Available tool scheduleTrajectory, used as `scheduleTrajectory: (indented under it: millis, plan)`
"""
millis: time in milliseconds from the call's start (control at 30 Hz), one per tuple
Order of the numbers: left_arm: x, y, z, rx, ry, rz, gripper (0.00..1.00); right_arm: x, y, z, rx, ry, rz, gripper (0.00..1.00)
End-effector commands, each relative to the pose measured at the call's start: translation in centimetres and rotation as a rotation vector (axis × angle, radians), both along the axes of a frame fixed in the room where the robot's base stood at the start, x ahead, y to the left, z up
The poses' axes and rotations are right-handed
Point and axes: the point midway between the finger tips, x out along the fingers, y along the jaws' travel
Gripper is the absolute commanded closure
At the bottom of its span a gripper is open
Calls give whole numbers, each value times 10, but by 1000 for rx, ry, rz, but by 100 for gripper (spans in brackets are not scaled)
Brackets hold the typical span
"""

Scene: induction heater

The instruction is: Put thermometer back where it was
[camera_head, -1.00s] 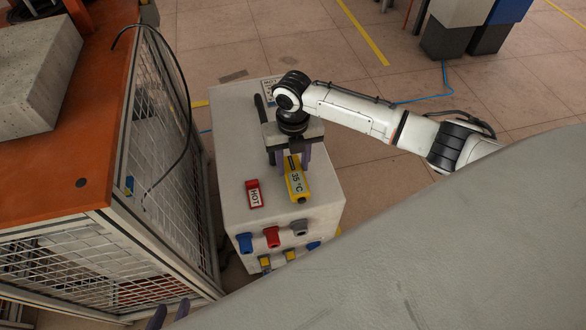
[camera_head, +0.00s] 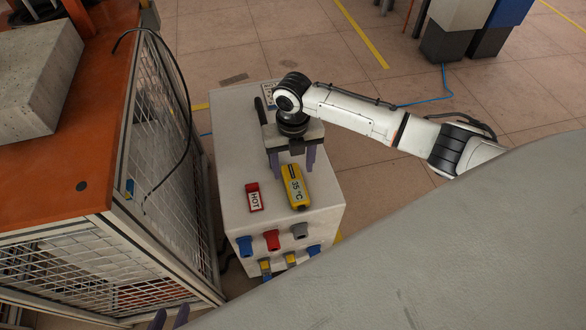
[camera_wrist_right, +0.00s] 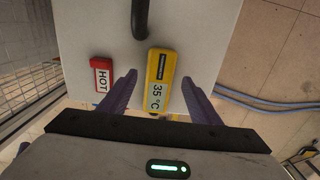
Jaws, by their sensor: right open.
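The yellow thermometer (camera_head: 295,186) with a "35 °C" display lies on top of the white cabinet (camera_head: 233,205), right of the red HOT tag. In the right wrist view the thermometer (camera_wrist_right: 160,80) lies between the spread fingers of my right gripper (camera_wrist_right: 158,90), with gaps on both sides. In the head view my right gripper (camera_head: 291,168) is open and empty, just behind and above the thermometer. Only the fingertips of my left gripper (camera_head: 169,317) show at the bottom edge; their opening is unclear.
The red HOT tag (camera_head: 254,196) lies left of the thermometer; the wrist view also shows it (camera_wrist_right: 103,75). Coloured sockets (camera_head: 271,240) line the cabinet front. A mesh-sided orange table (camera_head: 95,170) with a concrete block (camera_head: 35,80) stands close at left. A black handle (camera_wrist_right: 140,18) rises behind.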

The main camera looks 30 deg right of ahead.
Motion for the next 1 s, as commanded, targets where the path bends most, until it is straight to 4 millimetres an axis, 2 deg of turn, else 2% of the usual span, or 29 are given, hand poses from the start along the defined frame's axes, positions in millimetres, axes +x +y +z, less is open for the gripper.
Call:
scheduleTrajectory:
  millis: [33,200,400,500,567,633,733,900,1000]
  plan:
    - [-1,0,4,3,3,-1,69,1,-1,16,0,-5,1,43]
    - [-4,1,6,9,14,-2,69,1,-1,52,0,-4,0,43]
    - [-2,1,11,9,9,-1,69,1,0,82,0,-2,0,43]
    - [0,0,13,7,6,1,69,0,1,88,2,-1,-3,43]
    - [0,0,13,6,5,2,69,-2,5,85,11,-5,-23,43]
    - [1,0,14,6,4,2,69,-8,18,73,41,-16,-82,43]
    - [1,0,13,6,4,2,69,-23,50,42,128,-45,-260,43]
    - [1,0,13,6,4,2,69,-59,113,-4,368,-77,-754,43]
    - [1,0,13,6,5,2,69,-81,135,-18,513,-59,-1085,43]
